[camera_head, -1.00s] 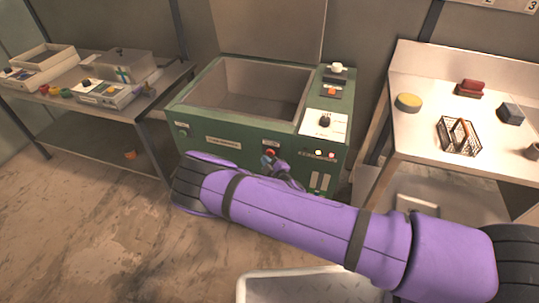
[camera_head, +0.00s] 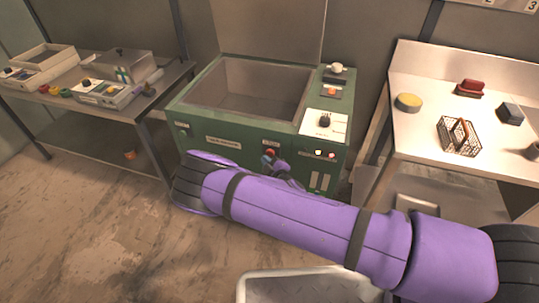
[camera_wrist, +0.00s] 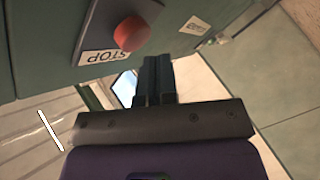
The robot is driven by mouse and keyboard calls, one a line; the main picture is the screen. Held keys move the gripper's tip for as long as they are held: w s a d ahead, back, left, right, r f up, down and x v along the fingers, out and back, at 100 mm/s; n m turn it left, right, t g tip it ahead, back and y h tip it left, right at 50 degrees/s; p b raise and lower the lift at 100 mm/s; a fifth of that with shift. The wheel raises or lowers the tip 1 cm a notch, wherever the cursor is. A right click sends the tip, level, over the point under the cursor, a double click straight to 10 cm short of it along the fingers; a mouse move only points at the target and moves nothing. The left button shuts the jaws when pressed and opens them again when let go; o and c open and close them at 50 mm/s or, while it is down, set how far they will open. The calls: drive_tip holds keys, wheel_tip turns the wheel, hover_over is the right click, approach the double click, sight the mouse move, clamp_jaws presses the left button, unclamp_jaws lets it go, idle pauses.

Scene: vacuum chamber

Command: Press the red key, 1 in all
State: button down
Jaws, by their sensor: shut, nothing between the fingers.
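A round red push button (camera_head: 269,153) sits on the front of the green vacuum chamber (camera_head: 222,140). In the wrist view the red button (camera_wrist: 131,34) stands out from its mount, above and left of the fingertips, with a "STOP" label beside it. A small reddish key (camera_head: 332,155) also shows on the front panel, right of a small yellow one (camera_head: 318,152). My gripper (camera_wrist: 157,62) is shut and empty, with its fingers close to the chamber front and apart from the red button. In the head view my gripper (camera_head: 285,170) is partly hidden by my purple arm.
The chamber is open at the top, with a dial plate (camera_head: 325,122) at its right. A metal table (camera_head: 165,82) with boxes stands left. A white bench (camera_head: 420,120) with a sponge and a wire basket stands right. A grey tray (camera_head: 300,287) lies in front. Floor at left is clear.

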drive_tip(key=shift+w+d, duration=0.15)
drive_tip(key=shift+w, duration=0.15)
drive_tip(key=shift+w+d, duration=0.15)
drive_tip(key=shift+w, duration=0.3)
idle(0.8)
drive_tip(key=shift+s, duration=0.1)
drive_tip(key=shift+s+a, duration=0.3)
drive_tip(key=shift+s, duration=0.45)
drive_tip(key=shift+s, duration=0.1)
drive_tip(key=shift+s+a, duration=0.3)
drive_tip(key=shift+s, duration=0.45)
drive_tip(key=shift+s+a, duration=0.25)
drive_tip(key=shift+s, duration=0.5)
drive_tip(key=shift+s+a, duration=0.3)
drive_tip(key=shift+s, duration=0.45)
